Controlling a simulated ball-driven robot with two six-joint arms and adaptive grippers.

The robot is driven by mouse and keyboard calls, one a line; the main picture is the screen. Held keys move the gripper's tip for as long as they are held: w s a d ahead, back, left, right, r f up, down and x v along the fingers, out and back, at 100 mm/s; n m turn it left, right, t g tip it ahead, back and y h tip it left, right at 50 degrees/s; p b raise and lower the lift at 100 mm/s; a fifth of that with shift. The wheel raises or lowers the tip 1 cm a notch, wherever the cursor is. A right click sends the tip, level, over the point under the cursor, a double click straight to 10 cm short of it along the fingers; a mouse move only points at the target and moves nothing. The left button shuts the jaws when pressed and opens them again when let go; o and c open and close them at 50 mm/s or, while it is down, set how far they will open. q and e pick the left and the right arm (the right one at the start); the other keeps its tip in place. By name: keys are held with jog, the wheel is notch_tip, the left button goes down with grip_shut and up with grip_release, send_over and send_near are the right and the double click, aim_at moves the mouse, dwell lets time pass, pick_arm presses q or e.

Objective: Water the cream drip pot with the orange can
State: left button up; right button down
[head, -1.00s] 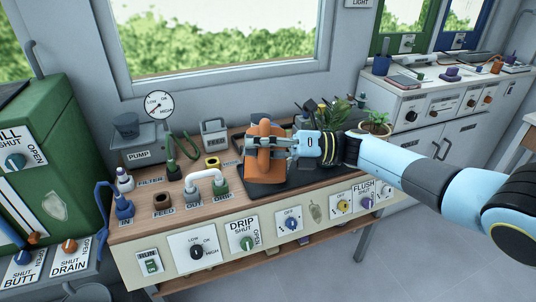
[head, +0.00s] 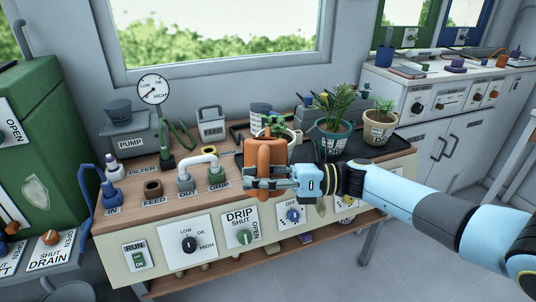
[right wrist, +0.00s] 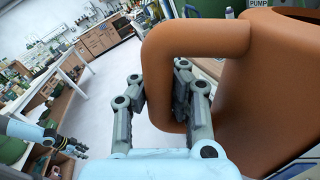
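My right gripper (head: 264,178) is shut on the handle of the orange can (head: 265,155) and holds it upright at the bench's front, above the DRIP panel. In the right wrist view the fingers (right wrist: 185,88) close around the can's handle (right wrist: 185,38); its body (right wrist: 275,95) fills the right side. The cream pot (head: 379,131), with a small leafy plant and a label too small to read, stands on the black tray, right of the can and apart from it. My left gripper (right wrist: 68,145) shows small at the left of the right wrist view; its opening is unclear.
A teal pot (head: 333,142) with a palm stands between the can and the cream pot. The black tray (head: 385,152) lies beneath the pots. A white pipe (head: 197,161), a gauge (head: 153,90) and a pump box (head: 130,141) stand to the left. Objects behind the can are partly hidden.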

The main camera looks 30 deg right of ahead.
pick_arm(q)
notch_tip(320, 180, down, 4)
jog(key=b, duration=0.3)
pick_arm(e)
jog(key=shift+n, duration=0.8)
notch_tip(320, 180, down, 4)
jog(key=shift+f, duration=0.15)
pick_arm(q)
notch_tip(320, 180, up, 4)
jog(key=p, duration=0.4)
pick_arm(e)
notch_tip(320, 180, up, 5)
jog(key=shift+f, duration=0.1)
